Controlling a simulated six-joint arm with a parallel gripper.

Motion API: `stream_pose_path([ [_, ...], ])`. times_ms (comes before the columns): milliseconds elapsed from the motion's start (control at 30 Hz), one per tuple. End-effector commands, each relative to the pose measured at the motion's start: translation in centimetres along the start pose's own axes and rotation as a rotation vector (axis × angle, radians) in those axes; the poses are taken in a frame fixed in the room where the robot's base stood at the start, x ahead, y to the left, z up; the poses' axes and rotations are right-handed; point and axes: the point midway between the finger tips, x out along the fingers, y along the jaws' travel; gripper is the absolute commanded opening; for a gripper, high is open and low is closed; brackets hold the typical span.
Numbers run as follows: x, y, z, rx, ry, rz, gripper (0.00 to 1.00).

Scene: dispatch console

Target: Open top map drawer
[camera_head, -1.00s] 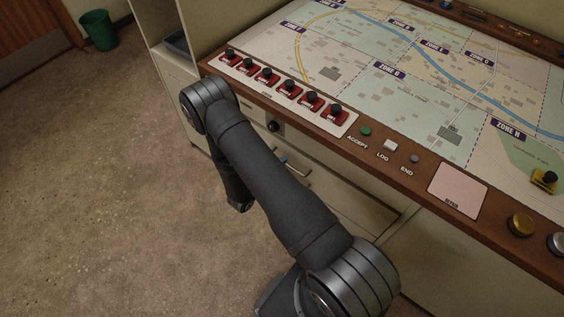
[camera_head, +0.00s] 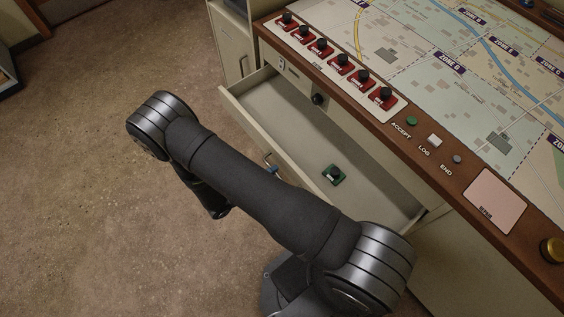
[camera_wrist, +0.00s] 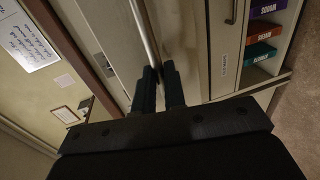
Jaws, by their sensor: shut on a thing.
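The top map drawer (camera_head: 297,125) stands pulled out from under the console in the head view, its inside showing. A green piece with a black knob (camera_head: 334,175) sits on its floor. The drawer's handle (camera_head: 269,160) shows partly beside my arm, with a small blue part near it. In the wrist view my gripper (camera_wrist: 160,76) is shut on the long metal handle bar (camera_wrist: 144,30), which runs up from between its fingers. In the head view my forearm hides the gripper and part of the drawer front.
The console top (camera_head: 325,75) overhangs the drawer, with red-based black-knobbed pieces in a row along its edge. A black knob (camera_head: 318,99) is below that edge. Open carpet (camera_head: 90,210) lies to the left. Shelves with coloured binders (camera_wrist: 262,52) show in the wrist view.

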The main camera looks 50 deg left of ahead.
Motion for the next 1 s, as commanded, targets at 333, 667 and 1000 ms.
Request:
stream_pose_path([
  [333,-1.8,-0.4,0.0,-0.001,-0.002,0.000,0.00],
  [667,-1.7,-0.4,0.0,-0.001,-0.002,0.000,0.18],
  [1000,-1.8,-0.4,0.0,0.000,-0.001,0.000,0.31],
])
